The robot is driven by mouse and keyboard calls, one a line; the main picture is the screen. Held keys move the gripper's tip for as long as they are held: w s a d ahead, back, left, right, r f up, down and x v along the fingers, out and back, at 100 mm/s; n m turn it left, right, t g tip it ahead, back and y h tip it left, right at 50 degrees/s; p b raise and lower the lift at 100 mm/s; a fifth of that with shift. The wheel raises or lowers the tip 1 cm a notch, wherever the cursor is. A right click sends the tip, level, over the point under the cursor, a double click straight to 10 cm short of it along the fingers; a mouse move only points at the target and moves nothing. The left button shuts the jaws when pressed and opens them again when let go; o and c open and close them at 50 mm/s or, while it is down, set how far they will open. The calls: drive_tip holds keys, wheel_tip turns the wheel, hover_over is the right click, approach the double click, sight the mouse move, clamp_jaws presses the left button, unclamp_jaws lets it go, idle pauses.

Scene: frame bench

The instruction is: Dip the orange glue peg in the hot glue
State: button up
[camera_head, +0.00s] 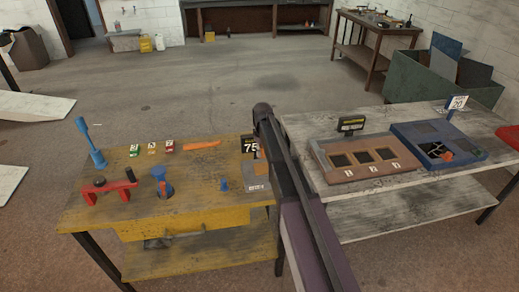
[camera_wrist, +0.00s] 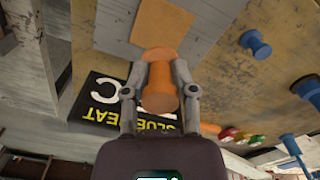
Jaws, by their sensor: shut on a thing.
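My gripper (camera_wrist: 162,88) is shut on the orange glue peg (camera_wrist: 163,75), which stands out between the two fingers in the wrist view. The peg has a wider rounded end and a flange. In the head view my arm hides most of the gripper, and a bit of orange (camera_head: 262,154) shows beside the sign. The grey block (camera_head: 259,196) sits at the yellow bench's right end.
A black glue heat sign (camera_wrist: 98,100) stands close by the gripper. A blue peg (camera_head: 224,185), a blue funnel-like piece (camera_head: 160,178) and a red clamp (camera_head: 106,189) are on the yellow bench (camera_head: 190,205). The right bench holds a brown tray (camera_head: 400,170) and a blue box (camera_head: 402,134).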

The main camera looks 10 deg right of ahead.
sight(262, 168)
drive_tip(key=shift+s, duration=0.1)
idle(0.3)
drive_tip(key=shift+f+b, duration=3.15)
drive_tip(key=shift+f+b, duration=0.4)
drive_tip(key=shift+r, duration=0.15)
drive_tip(key=shift+r+p, duration=3.4)
drive_tip(key=shift+p, duration=0.15)
